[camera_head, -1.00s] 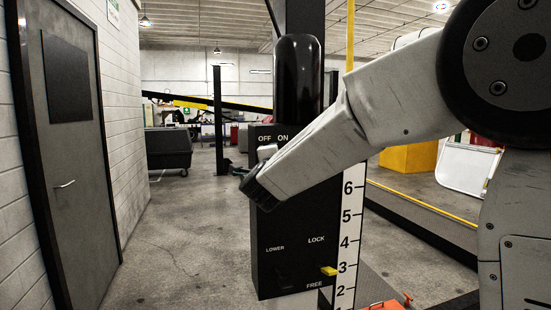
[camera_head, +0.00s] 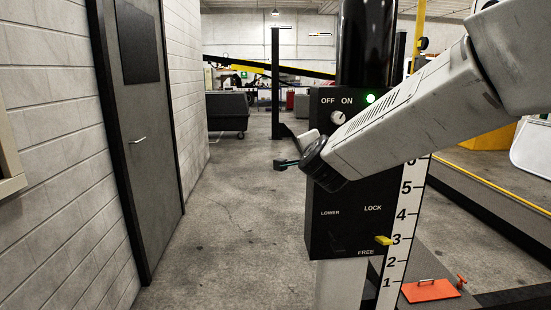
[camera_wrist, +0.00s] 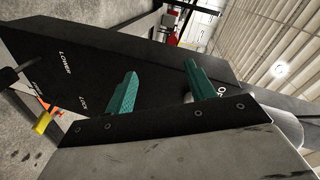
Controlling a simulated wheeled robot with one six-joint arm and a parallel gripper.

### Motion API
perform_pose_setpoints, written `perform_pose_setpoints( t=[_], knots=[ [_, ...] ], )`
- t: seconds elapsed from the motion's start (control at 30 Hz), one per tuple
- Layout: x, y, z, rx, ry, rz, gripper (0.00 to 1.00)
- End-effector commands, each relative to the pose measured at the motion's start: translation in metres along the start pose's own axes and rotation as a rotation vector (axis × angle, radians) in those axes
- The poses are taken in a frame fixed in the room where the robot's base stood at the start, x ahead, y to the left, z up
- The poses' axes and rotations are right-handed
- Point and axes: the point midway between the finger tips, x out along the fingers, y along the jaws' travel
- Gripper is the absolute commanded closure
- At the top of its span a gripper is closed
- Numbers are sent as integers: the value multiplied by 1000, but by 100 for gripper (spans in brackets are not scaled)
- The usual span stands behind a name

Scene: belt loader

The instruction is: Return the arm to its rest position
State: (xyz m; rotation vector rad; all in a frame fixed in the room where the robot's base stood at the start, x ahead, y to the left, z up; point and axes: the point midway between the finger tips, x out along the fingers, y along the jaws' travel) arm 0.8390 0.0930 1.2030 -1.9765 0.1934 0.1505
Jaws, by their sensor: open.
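My arm reaches in from the right in the head view, across the front of a black control box (camera_head: 350,225). My gripper (camera_head: 287,164) is at the box's left edge, with a teal fingertip showing. In the wrist view its two teal fingers (camera_wrist: 161,70) stand apart with nothing between them, over the box's face. The OFF/ON knob (camera_head: 338,118) is just above the arm, with a green light (camera_head: 370,98) lit beside it. The yellow lever (camera_head: 383,240) sits between LOCK and FREE. The dark LOWER lever (camera_head: 337,243) is at lower left.
A numbered scale (camera_head: 404,215) stands right of the box. An orange plate (camera_head: 431,290) lies low at right. A grey door (camera_head: 150,140) is in the left wall. Bare floor (camera_head: 225,210) lies between wall and box. A dark cart (camera_head: 228,112) stands far back.

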Motion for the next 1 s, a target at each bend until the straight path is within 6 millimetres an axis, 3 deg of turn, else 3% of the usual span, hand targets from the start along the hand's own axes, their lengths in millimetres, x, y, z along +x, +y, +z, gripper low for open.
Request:
perform_pose_setpoints(
  t=[0.1,0.17,0.33,0.47,0.6,0.7,0.8,1.0],
  knots=[
    [-28,26,37,-193,-266,79,45],
    [-50,42,50,-295,-396,120,45],
    [-131,97,58,-583,-737,243,45],
    [-207,145,38,-790,-971,365,45],
    [-294,194,-3,-968,-1171,524,45],
    [-346,219,-32,-1039,-1246,635,45],
    [-372,231,-51,-1059,-1235,693,45],
    [-382,229,-64,-1048,-1151,684,45]
  ],
)
